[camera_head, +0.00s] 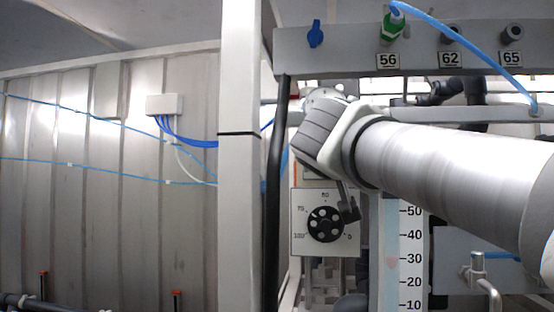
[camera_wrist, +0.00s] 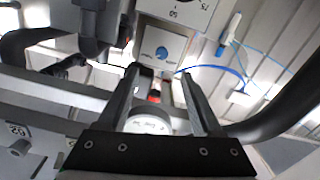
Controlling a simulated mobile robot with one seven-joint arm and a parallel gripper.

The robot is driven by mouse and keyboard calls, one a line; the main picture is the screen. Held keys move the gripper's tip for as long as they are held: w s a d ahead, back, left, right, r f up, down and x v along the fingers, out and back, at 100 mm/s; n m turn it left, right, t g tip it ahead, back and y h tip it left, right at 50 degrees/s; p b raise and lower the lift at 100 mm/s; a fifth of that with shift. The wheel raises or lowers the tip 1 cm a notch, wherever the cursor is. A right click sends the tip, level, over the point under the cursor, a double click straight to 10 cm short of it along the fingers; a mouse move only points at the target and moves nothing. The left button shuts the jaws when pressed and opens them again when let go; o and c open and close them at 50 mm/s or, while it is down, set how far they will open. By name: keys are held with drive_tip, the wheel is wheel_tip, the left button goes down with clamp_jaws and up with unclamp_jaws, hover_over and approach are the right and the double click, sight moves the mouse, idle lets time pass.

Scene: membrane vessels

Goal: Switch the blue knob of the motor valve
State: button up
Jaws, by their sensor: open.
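The blue knob (camera_wrist: 162,53) is small and round, on a pale square plate of the motor valve (camera_wrist: 148,39) in the wrist view. My gripper (camera_wrist: 160,73) is open and empty. Its two dark fingers point toward the plate, with the knob showing between and just beyond their tips. I cannot tell how far apart the tips and knob are. In the head view my wrist covers the knob. The valve's black dial (camera_head: 325,224) with a number scale shows below my wrist there.
A grey rail (camera_head: 420,48) with a blue handle (camera_head: 315,33), a green fitting (camera_head: 391,27) and several black ports runs above my arm. A white post (camera_head: 239,150) and a black pipe (camera_head: 278,180) stand left. A numbered scale (camera_head: 411,250) stands right of the dial.

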drive_tip(key=p+x, duration=0.1)
drive_tip(key=x, duration=0.4)
drive_tip(key=r+p+x, duration=0.1)
drive_tip(key=p+x, duration=0.1)
drive_tip(key=x, duration=0.4)
drive_tip(key=a+p+x, duration=0.1)
drive_tip(key=p+x, duration=0.1)
drive_tip(key=x, duration=0.4)
drive_tip(key=shift+w+r, duration=0.15)
drive_tip(key=shift+w, duration=0.2)
clamp_jaws()
